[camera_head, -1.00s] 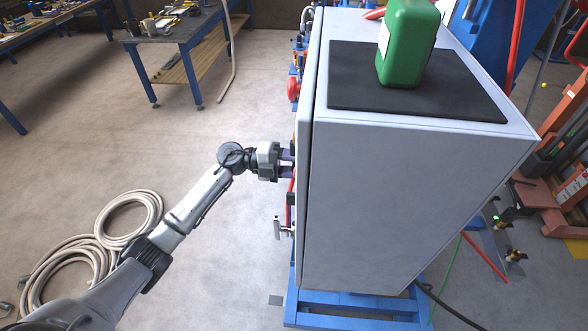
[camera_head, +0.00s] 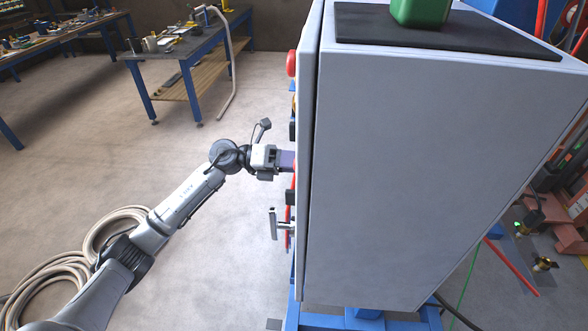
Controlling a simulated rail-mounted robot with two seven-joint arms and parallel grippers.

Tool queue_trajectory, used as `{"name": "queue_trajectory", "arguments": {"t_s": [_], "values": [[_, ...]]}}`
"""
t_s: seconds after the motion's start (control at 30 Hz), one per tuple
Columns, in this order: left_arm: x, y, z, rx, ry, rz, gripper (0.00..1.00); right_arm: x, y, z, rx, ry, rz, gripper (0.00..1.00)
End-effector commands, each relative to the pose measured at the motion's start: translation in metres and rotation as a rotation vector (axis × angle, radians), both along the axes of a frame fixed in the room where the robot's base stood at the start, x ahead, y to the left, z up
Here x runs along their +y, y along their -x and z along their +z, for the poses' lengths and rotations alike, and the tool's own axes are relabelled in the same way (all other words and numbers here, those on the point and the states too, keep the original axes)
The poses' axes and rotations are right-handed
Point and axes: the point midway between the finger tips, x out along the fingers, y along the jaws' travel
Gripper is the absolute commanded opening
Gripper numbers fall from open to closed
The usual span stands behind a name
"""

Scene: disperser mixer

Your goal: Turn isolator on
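The grey cabinet (camera_head: 420,150) fills the right half of the head view, with its front face turned to the left and seen almost edge-on. The isolator cannot be made out; the front face at the fingertips is hidden by the viewing angle and the gripper. A red knob (camera_head: 291,63) sticks out higher on the same face. A metal handle (camera_head: 274,224) is below the gripper. My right gripper is not in view.
A green container (camera_head: 420,11) stands on a black mat (camera_head: 450,38) on the cabinet top. Coiled hoses (camera_head: 95,235) lie on the floor at the lower left. A workbench (camera_head: 185,45) stands at the back left. The floor between bench and cabinet is clear.

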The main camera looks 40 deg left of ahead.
Motion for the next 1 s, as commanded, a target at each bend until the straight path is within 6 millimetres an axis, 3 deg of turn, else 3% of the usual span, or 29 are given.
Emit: {"name": "queue_trajectory", "arguments": {"t_s": [0.2, 0.77, 0.8, 1.0], "values": [[0.0004, -0.0004, -0.0017, -0.053, -0.036, 0.001, 0.19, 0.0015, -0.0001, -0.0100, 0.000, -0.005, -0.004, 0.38], [0.0003, -0.0003, -0.0003, -0.073, -0.050, 0.001, 0.19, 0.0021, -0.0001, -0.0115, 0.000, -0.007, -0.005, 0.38], [0.0003, -0.0003, -0.0003, -0.073, -0.050, 0.001, 0.45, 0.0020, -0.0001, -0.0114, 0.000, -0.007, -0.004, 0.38], [0.0003, -0.0003, -0.0003, -0.073, -0.049, 0.001, 0.65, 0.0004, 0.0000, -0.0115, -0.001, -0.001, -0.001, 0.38]]}}
